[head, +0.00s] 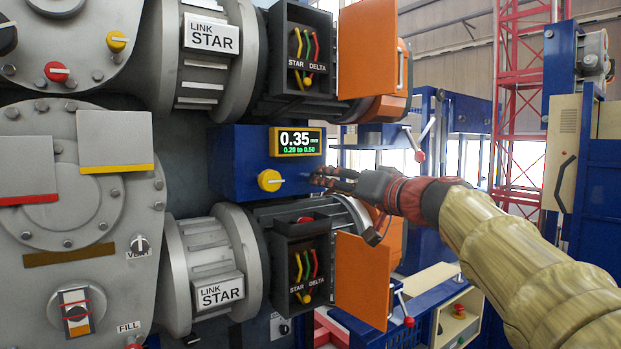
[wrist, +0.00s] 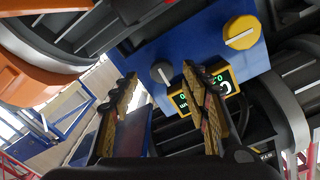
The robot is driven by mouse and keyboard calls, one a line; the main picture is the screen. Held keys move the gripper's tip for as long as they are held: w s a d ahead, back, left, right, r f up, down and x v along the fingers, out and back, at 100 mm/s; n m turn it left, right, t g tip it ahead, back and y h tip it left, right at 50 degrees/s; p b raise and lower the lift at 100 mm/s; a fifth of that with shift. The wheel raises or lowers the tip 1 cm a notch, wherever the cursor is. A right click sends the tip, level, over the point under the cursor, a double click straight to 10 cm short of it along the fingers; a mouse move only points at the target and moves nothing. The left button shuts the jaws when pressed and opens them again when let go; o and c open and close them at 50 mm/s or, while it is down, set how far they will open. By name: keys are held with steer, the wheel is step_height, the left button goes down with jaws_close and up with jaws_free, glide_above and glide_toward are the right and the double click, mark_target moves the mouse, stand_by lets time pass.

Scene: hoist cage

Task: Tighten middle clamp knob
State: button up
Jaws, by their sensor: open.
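The blue middle box (head: 235,155) sits between the upper and lower motors. A yellow knob (head: 269,180) with a pale mark is on its face, also in the wrist view (wrist: 241,32). A dark grey knob (wrist: 162,72) with a light mark shows on the same face in the wrist view; my gripper seems to hide it in the head view. I cannot tell which knob is the clamp knob. The display (head: 297,141) reads 0.35 mm, with 0.20 to 0.50 below. My gripper (head: 322,178) is open; in the wrist view its fingers (wrist: 159,76) frame the grey knob, apparently not touching it.
Open orange covers (head: 368,50) hang above and below (head: 362,280) my gripper, beside terminal boxes with coloured links. A finned motor (head: 330,212) lies just below my gripper. Free space lies right of the blue box, before blue cabinets (head: 450,115).

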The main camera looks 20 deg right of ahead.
steer(key=p+x, duration=0.2)
steer(key=x, duration=0.5)
steer(key=shift+r, duration=0.2)
steer(key=shift+s, duration=0.1)
steer(key=c, duration=1.1)
steer(key=shift+c, duration=0.5)
